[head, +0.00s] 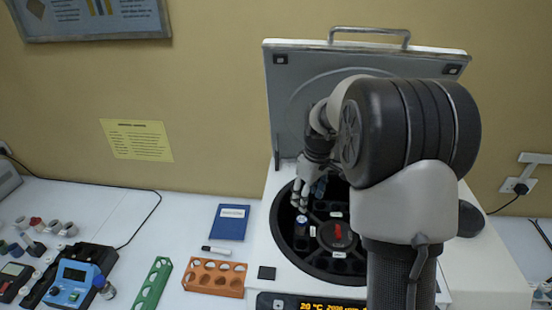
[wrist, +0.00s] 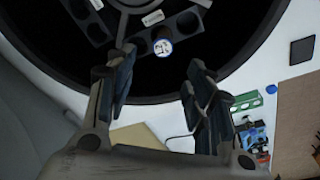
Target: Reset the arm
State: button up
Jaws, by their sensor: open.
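My gripper (head: 300,196) is over the left part of the open centrifuge (head: 285,235), above its dark rotor bowl. In the wrist view my gripper (wrist: 158,85) has its two fingers spread apart with nothing between them. A capped vial with a white and blue top (wrist: 163,47) sits in a rotor slot just beyond the fingertips. The same vial top (head: 302,219) shows in the head view just below the fingers. My arm hides the right part of the centrifuge and rotor.
The raised centrifuge lid (head: 290,100) stands behind my arm. An orange rack (head: 214,278), a green rack (head: 152,284), a blue book (head: 230,222) and a blue meter (head: 75,283) are on the white table to the left.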

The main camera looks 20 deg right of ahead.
jog(key=s+a+f+m+t+b, duration=0.1)
jog(key=s+a+b, duration=0.2)
jog(key=s+b, duration=0.2)
jog(key=s+a+f+m+t+b, duration=0.1)
jog(key=s+a+b, duration=0.2)
jog(key=s+b, duration=0.3)
jog(key=s+a+m+b, duration=0.2)
jog(key=s+a+b, duration=0.2)
jog(key=s, duration=0.8)
jog(key=shift+f+t+b, duration=0.4)
jog(key=shift+b, duration=0.3)
jog(key=s+a+f+m+b, duration=0.1)
jog(key=s+f+b, duration=0.2)
jog(key=s+f, duration=0.2)
jog(key=shift+s+a+f+m+t+b, duration=0.2)
jog(key=shift+s+m+t+b, duration=0.15)
jog(key=shift+s, duration=0.5)
